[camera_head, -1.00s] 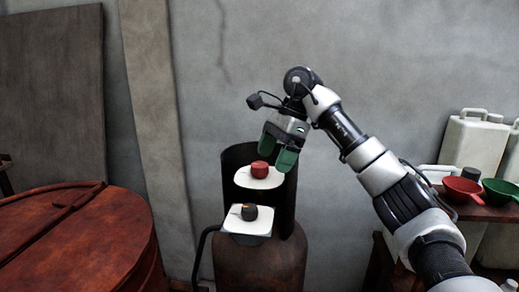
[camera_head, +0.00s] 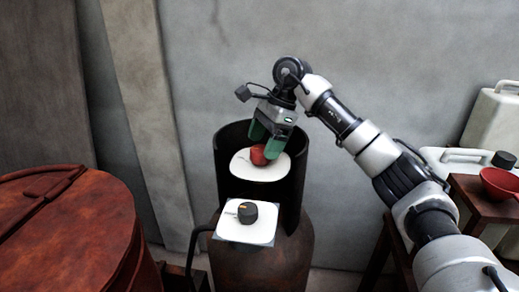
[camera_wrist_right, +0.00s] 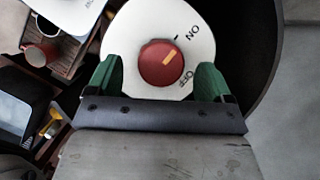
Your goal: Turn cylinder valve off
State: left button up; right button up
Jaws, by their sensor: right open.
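The cylinder valve is a red knob (camera_head: 258,155) on a round white plate (camera_head: 246,170) at the top of the rusty cylinder (camera_head: 262,262). In the right wrist view the red knob (camera_wrist_right: 163,64) has an orange pointer mark aimed up and right, toward the ON side; OFF is lettered lower right on the plate (camera_wrist_right: 150,17). My right gripper (camera_head: 270,150) is open, with its green fingers just above and around the knob's near side. In the wrist view the fingers (camera_wrist_right: 160,80) stand on either side of the knob, apart from it. My left gripper is not in view.
A dark knob (camera_head: 247,213) sits on a square white plate (camera_head: 232,234) in front. A dark curved collar (camera_head: 291,205) surrounds the valve at the back and sides. A rusty vat (camera_head: 75,240) stands at left. A shelf with a red pan (camera_head: 502,184) and white jugs is at right.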

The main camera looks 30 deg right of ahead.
aim_at(261, 149)
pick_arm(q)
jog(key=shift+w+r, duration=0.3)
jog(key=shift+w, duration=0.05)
pick_arm(e)
jog(key=shift+x, duration=1.55)
jog(key=shift+f, duration=0.1)
jog(key=c, duration=0.9)
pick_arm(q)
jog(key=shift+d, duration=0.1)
